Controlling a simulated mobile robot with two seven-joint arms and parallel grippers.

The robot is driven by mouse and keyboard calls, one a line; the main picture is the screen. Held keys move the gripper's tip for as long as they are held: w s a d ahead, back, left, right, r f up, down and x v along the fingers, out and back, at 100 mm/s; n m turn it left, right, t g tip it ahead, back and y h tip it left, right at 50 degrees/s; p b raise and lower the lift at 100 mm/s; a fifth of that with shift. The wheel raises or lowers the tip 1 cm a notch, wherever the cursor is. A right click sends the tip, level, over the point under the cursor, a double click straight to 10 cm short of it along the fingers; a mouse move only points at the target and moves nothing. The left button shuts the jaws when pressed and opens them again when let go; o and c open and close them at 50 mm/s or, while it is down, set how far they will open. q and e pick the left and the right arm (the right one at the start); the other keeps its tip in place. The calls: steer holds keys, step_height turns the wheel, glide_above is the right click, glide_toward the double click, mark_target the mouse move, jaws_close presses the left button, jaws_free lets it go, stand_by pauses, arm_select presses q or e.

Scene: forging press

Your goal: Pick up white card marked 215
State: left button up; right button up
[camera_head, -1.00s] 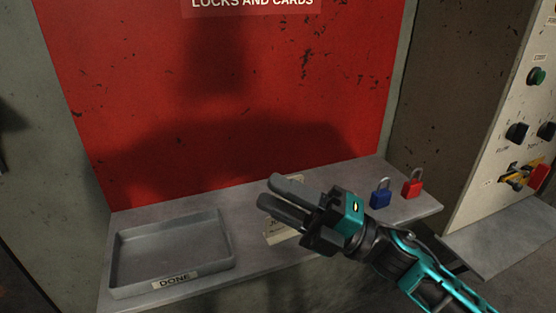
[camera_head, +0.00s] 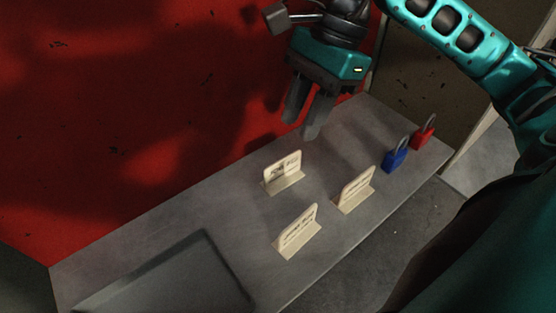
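Three small cream-white cards stand upright on the grey shelf: a far card (camera_head: 283,167), a right card (camera_head: 355,188) and a near card (camera_head: 297,231). Each has dark print on its face, too small and blurred to read, so I cannot tell which is marked 215. My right gripper (camera_head: 301,128) points down above the shelf near the red panel, behind and a little right of the far card. Its two fingers are apart with nothing between them, and it appears clear of the cards. My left gripper is out of view.
A blue padlock (camera_head: 395,159) and a red padlock (camera_head: 423,138) stand at the shelf's right end. A grey tray (camera_head: 215,252) lies at the lower left. The red panel (camera_head: 130,120) rises behind the shelf (camera_head: 190,212). Bare shelf lies between tray and cards.

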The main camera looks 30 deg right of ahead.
mark_target(286, 157)
steer(key=x, duration=0.4)
steer(key=shift+a, duration=0.1)
steer(key=shift+p+x, duration=0.3)
steer(key=shift+x, duration=2.5)
steer(key=shift+w, duration=0.1)
jaws_close()
